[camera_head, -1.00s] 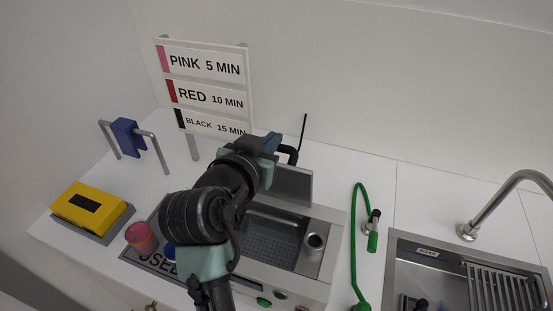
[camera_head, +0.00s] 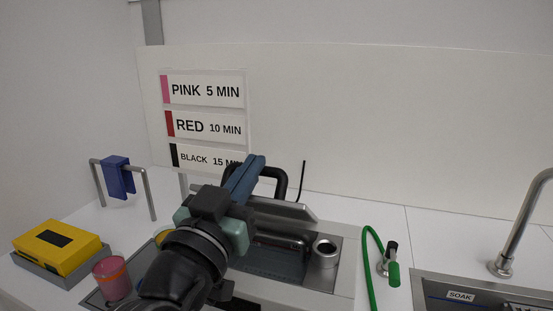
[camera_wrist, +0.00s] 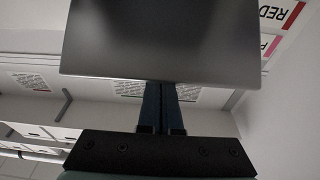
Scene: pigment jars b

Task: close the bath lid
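The bath lid (camera_head: 283,208) is a grey metal panel over the back of the bath (camera_head: 275,262). It is tilted and part-way open, with the tank visible below. A black handle loop (camera_head: 284,178) rises behind its upper edge. My gripper (camera_head: 254,162) reaches over the bath from the front, its blue fingers close together at the handle. In the wrist view the lid (camera_wrist: 160,45) fills the upper middle and covers the ends of the fingers (camera_wrist: 161,108). I cannot tell whether the handle is between them.
A pink cup (camera_head: 112,279) and a yellow box (camera_head: 57,246) stand at left, with a blue block on a metal rail (camera_head: 117,178) behind. A metal cup (camera_head: 325,253) sits at the bath's right. A green hose (camera_head: 370,262) and the sink (camera_head: 470,290) lie further right.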

